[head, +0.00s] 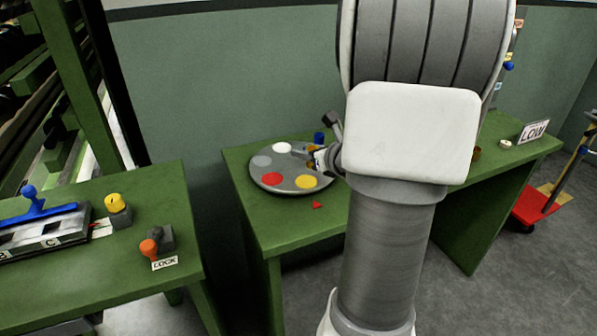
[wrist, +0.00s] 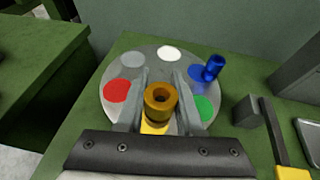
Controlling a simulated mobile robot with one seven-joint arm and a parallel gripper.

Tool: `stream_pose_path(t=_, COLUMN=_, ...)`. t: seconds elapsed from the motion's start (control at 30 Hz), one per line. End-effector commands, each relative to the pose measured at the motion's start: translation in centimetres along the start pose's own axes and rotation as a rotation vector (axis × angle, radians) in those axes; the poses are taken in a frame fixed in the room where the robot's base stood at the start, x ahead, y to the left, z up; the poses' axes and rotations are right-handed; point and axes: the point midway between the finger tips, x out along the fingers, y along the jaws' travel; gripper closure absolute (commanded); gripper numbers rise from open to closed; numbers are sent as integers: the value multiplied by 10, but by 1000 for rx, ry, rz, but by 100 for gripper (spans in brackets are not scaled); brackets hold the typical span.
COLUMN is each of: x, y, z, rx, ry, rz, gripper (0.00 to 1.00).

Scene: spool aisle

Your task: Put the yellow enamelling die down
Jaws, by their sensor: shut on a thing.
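My gripper (wrist: 160,98) is shut on the yellow enamelling die (wrist: 160,104), a brass-yellow ring with a dark hole, held upright between the two fingers. It is over the round grey plate (wrist: 118,118) with coloured spots. The plate's yellow spot (wrist: 153,128) shows just below the die in the wrist view, partly hidden. In the head view the plate (head: 288,188) lies on the green table, and its yellow spot (head: 307,182) looks bare.
A blue die (wrist: 213,67) stands on the plate's blue spot. Red (wrist: 117,91), white (wrist: 169,54) and green (wrist: 204,108) spots look empty. A dark block (wrist: 245,110) and a tray (wrist: 311,138) are to the right. A small red piece (head: 317,205) lies near the table's front edge.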

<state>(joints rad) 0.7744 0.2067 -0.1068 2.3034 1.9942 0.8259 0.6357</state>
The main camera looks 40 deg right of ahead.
Motion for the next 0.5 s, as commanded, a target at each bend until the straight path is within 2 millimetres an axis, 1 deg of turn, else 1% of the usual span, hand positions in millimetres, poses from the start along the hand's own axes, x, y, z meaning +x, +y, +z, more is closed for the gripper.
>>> stream_pose_path(t=0.03, x=10, y=3, z=-3, rx=-1, ry=0, rz=2, gripper=100)
stream_pose_path(t=0.1, x=16, y=4, z=-4, rx=-1, ry=0, rz=0, gripper=100)
stream_pose_path(t=0.2, x=20, y=5, z=-5, rx=0, ry=0, rz=-1, gripper=100)
stream_pose_path(t=0.27, x=22, y=5, z=-9, rx=1, ry=0, rz=-1, gripper=100)
stream_pose_path(t=0.4, x=30, y=5, z=-29, rx=2, ry=2, rz=-1, gripper=100)
stream_pose_path(t=0.5, x=35, y=6, z=-40, rx=1, ry=1, rz=0, gripper=100)
